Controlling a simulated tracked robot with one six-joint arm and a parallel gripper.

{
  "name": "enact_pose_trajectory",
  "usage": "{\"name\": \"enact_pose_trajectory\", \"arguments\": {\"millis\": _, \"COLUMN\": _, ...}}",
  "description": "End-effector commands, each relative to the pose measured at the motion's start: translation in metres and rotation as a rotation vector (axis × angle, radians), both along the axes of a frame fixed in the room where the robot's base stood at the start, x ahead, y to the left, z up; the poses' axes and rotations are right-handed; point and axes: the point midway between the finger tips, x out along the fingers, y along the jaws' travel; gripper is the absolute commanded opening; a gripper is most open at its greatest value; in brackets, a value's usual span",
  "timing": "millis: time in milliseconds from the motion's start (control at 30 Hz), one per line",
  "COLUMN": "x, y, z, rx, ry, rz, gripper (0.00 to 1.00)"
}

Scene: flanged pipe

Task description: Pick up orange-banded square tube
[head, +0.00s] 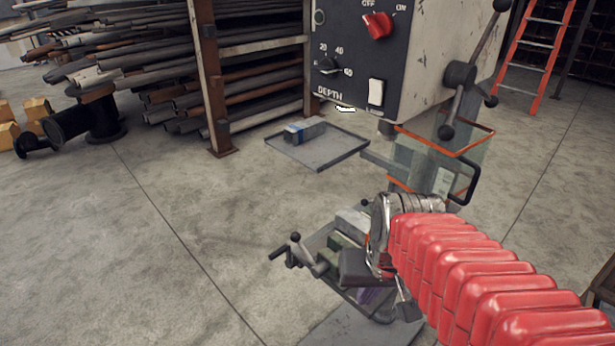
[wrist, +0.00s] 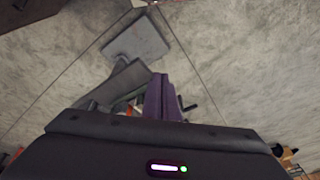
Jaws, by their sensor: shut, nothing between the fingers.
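My gripper (head: 384,288), at the end of the red-sleeved arm, is over the drill press table at lower center in the head view. It is shut and empty. I cannot make out an orange-banded square tube for certain. A small orange patch by the purple piece in the wrist view is too small to tell. My gripper hides part of the table.
A drill press head (head: 430,60) with an orange-edged clear guard (head: 432,160) stands above and behind. A crank handle (head: 300,252) juts left from the table. A grey tray (head: 318,152) holds a blue-banded piece (head: 304,131).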

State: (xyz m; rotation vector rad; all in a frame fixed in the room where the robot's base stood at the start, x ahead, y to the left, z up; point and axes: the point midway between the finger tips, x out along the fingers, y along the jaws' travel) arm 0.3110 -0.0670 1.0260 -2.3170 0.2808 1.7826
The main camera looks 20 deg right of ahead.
Motion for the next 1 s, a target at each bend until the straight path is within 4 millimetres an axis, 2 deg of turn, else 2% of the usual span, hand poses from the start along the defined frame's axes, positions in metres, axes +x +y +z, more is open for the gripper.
{"name": "enact_pose_trajectory", "arguments": {"millis": 200, "x": -0.006, "y": 0.035, "z": 0.034, "rx": -0.064, "ry": -0.134, "rz": 0.154, "gripper": 0.0}}
{"name": "enact_pose_trajectory", "arguments": {"millis": 433, "x": -0.012, "y": 0.064, "z": 0.056, "rx": -0.08, "ry": -0.222, "rz": 0.259, "gripper": 0.0}}
{"name": "enact_pose_trajectory", "arguments": {"millis": 767, "x": -0.012, "y": 0.067, "z": 0.059, "rx": -0.079, "ry": -0.231, "rz": 0.271, "gripper": 0.0}}
{"name": "enact_pose_trajectory", "arguments": {"millis": 1000, "x": -0.012, "y": 0.067, "z": 0.059, "rx": -0.079, "ry": -0.231, "rz": 0.27, "gripper": 0.17}}
